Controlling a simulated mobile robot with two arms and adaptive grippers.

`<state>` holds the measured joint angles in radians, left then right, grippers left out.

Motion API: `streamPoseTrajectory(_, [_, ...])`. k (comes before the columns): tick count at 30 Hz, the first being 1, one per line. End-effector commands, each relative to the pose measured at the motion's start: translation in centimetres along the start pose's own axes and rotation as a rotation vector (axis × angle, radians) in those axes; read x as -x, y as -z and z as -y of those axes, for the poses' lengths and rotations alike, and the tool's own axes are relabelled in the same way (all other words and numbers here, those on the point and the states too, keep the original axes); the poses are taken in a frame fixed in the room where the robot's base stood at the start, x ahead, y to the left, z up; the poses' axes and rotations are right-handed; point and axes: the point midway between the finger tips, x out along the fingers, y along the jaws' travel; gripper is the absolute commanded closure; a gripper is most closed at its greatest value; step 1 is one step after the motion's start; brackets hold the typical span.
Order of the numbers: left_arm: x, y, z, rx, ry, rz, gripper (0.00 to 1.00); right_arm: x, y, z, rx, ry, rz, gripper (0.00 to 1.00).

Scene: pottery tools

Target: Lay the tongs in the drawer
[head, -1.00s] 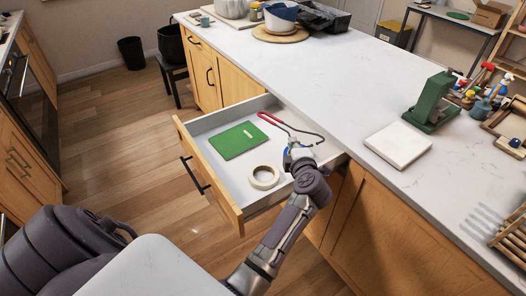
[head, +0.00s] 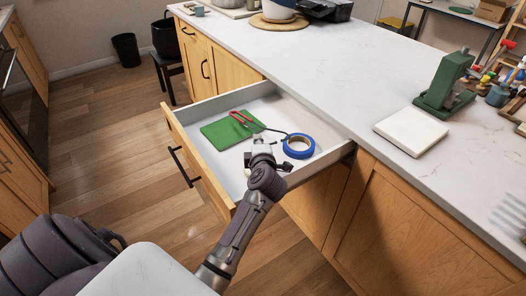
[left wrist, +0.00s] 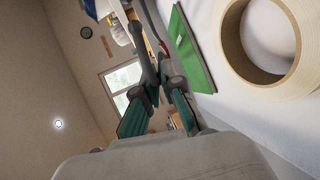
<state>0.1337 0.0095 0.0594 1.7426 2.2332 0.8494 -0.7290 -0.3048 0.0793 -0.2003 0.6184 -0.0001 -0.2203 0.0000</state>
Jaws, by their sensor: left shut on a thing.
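The tongs (head: 239,118), with a red handle and thin grey arms, are inside the outline of the open drawer (head: 178,131). Their red end lies over the far right part of the green book (head: 222,136). My left gripper (head: 261,146) is over the drawer and shut on the tongs' grey part. In the left wrist view the tongs (left wrist: 147,45) run out from between the fingers of my left gripper (left wrist: 160,88). I cannot tell whether the tongs touch the book or the drawer floor. My right gripper is not in view.
A blue tape roll (head: 299,153) lies in the drawer, right of the gripper. A cream tape roll (left wrist: 232,50) shows close in the left wrist view; my arm hides it in the head view. The counter (head: 330,75) rises beside the drawer, with a white slab (head: 411,131) on it.

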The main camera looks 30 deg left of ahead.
Motion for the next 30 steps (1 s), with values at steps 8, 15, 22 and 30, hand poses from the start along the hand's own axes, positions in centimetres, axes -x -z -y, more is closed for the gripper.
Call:
streamPoseTrajectory(8, [-0.3, 0.5, 0.6, 0.001, -0.002, 0.002, 1.0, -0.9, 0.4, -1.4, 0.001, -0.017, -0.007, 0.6])
streamPoseTrajectory(15, [-0.4, 0.4, 1.1, -0.001, -0.001, 0.001, 1.0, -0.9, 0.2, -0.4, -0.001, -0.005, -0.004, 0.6])
streamPoseTrajectory(22, [-0.5, 0.4, 1.8, 0.0, -0.001, 0.002, 1.0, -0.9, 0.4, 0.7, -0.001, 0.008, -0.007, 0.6])
streamPoseTrajectory(30, [-0.6, 0.4, 1.9, 0.0, 0.001, 0.001, 0.69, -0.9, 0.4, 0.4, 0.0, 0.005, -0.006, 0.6])
